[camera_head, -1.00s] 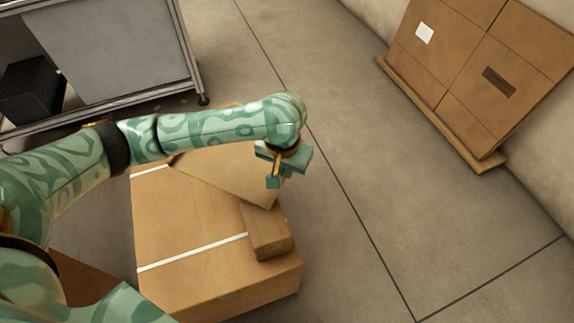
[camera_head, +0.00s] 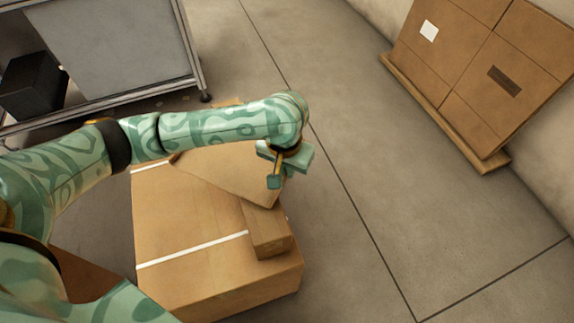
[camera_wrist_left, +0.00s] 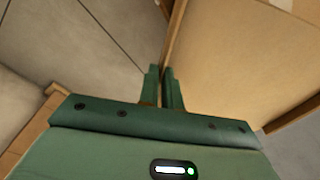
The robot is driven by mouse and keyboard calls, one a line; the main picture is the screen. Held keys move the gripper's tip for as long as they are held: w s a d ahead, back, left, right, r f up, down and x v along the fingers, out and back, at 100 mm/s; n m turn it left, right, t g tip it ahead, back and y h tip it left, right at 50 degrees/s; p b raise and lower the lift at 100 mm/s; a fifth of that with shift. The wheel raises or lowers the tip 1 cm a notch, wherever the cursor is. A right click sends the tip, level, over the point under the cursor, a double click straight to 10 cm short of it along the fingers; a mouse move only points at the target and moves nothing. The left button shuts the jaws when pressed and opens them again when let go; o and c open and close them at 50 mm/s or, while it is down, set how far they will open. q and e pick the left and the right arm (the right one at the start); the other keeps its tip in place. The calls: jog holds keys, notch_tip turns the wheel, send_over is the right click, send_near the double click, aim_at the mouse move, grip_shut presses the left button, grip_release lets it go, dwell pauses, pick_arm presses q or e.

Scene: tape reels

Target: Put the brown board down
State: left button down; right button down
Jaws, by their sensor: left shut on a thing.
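The brown board (camera_head: 232,172) is a flat tan panel above the top of a large cardboard box (camera_head: 190,222). Part of it is hidden under my left forearm. My left gripper (camera_head: 277,170) is shut on the board's right corner. In the left wrist view, the board (camera_wrist_left: 240,65) fills the right side and its edge runs between the fingers (camera_wrist_left: 163,88). The board's near corner overlaps a small brown block (camera_head: 266,232) on the box; I cannot tell whether they touch. My right gripper is out of view.
A grey metal cart (camera_head: 115,50) with a black box (camera_head: 32,85) stands at the upper left. Large cartons (camera_head: 470,75) lean by the wall on a wooden base (camera_head: 440,115) at the upper right. The concrete floor (camera_head: 350,180) between is clear.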

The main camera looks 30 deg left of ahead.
pick_arm(q)
jog(key=shift+f, duration=0.45)
jog(key=c, duration=1.5)
grip_release()
